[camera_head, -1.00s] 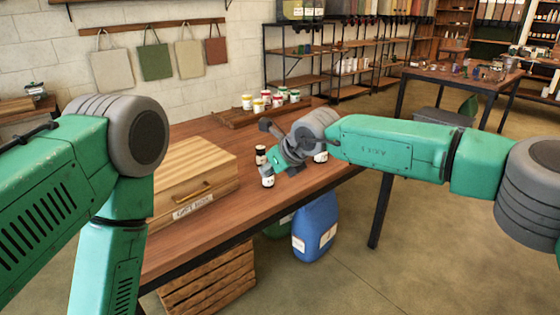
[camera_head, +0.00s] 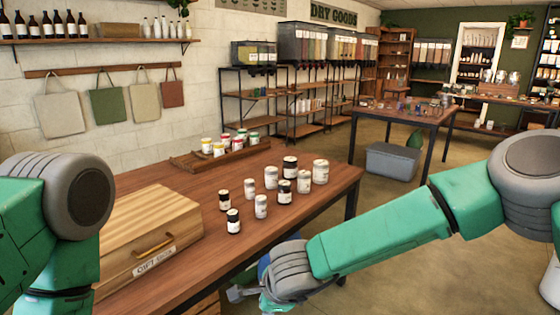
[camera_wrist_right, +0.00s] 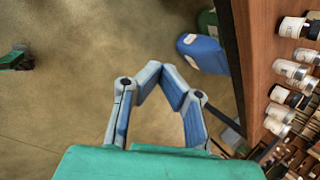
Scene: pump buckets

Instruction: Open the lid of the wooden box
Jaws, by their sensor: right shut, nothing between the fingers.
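The wooden box (camera_head: 148,235) sits on the table at the left of the head view. Its striped lid is closed, with a bar handle (camera_head: 155,242) on the front above a "GIFT BOX" label. My right gripper (camera_head: 242,294) is low at the bottom of the head view, off the table's front edge and to the right of the box, apart from it. In the right wrist view its blue fingers (camera_wrist_right: 162,72) are shut with nothing between them. My left arm partly covers the box's left side, and my left gripper is not in view.
Several white jars with dark or white lids (camera_head: 261,205) stand on the table (camera_head: 195,262) right of the box. A wooden tray (camera_head: 215,157) of small jars lies behind. A blue jug (camera_wrist_right: 203,52) stands on the floor near the table edge.

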